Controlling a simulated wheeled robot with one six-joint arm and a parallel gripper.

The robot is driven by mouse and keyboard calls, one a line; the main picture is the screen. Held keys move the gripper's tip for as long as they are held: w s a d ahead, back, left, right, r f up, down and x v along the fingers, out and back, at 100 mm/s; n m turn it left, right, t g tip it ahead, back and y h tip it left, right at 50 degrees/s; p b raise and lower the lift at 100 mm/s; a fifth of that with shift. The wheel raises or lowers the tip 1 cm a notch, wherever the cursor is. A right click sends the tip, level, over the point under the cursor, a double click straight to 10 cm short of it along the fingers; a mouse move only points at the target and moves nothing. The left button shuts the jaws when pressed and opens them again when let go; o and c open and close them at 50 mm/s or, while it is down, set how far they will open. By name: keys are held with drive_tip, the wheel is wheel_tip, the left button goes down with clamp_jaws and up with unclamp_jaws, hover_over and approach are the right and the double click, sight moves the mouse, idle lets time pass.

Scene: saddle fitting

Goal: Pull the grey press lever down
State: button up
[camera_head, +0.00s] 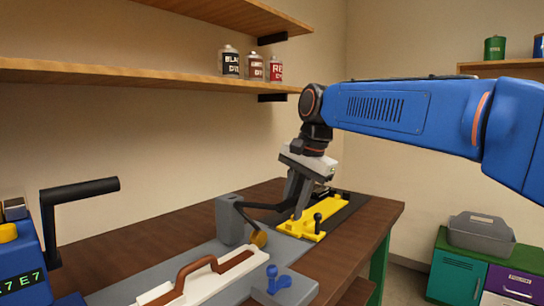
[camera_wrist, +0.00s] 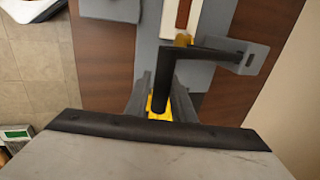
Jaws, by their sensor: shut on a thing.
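The grey press lever (camera_head: 262,206) is a dark bar on a grey block (camera_head: 230,218) in the middle of the bench. It reaches right to my gripper (camera_head: 296,204), with a brass roller (camera_head: 259,238) below it near the block. In the wrist view the lever (camera_wrist: 212,52) bends from its block to a dark round handle (camera_wrist: 161,98). My gripper (camera_wrist: 160,108) is shut on that handle, with one finger on each side. The lever looks roughly level. The fingers hide part of the handle in the head view.
A yellow fixture (camera_head: 310,227) with a black knob lies just beyond and below my gripper. A white-and-brown strap piece (camera_head: 205,275) and a blue knob (camera_head: 272,280) lie at the front. A blue machine (camera_head: 22,262) with a black crank stands left. A shelf (camera_head: 150,76) hangs above.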

drive_tip(key=shift+f, duration=0.15)
drive_tip(key=o, duration=0.7)
drive_tip(key=shift+d, duration=0.1)
drive_tip(key=shift+v, duration=3.1)
